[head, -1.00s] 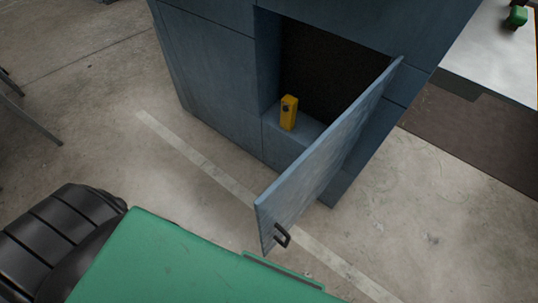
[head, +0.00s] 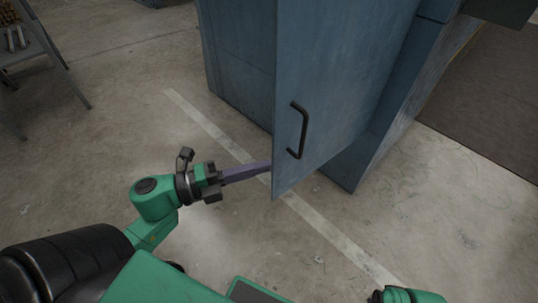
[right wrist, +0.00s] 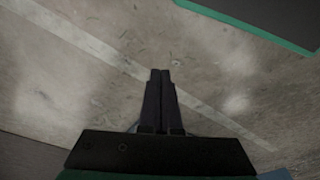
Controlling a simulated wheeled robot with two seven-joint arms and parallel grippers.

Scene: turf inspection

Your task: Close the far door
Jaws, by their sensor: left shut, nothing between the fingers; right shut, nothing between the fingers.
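The blue-grey cabinet door (head: 345,75) stands open, its outer face with a black handle (head: 303,130) towards me. It hides the compartment behind it. My left gripper (head: 262,168) is shut and empty, its purple-grey fingers reaching to the door's lower left edge. The tips seem to pass behind that edge; I cannot tell if they touch it. My right gripper (right wrist: 160,75) shows in the right wrist view, shut and empty above the floor. In the head view only a green part of my right arm shows at the bottom right.
The cabinet body (head: 238,60) stands behind the door. A rack (head: 35,45) with metal legs is at the upper left. A dark brown surface (head: 485,100) lies at the right. A pale line (head: 215,132) crosses the concrete floor, which is clear left of the cabinet.

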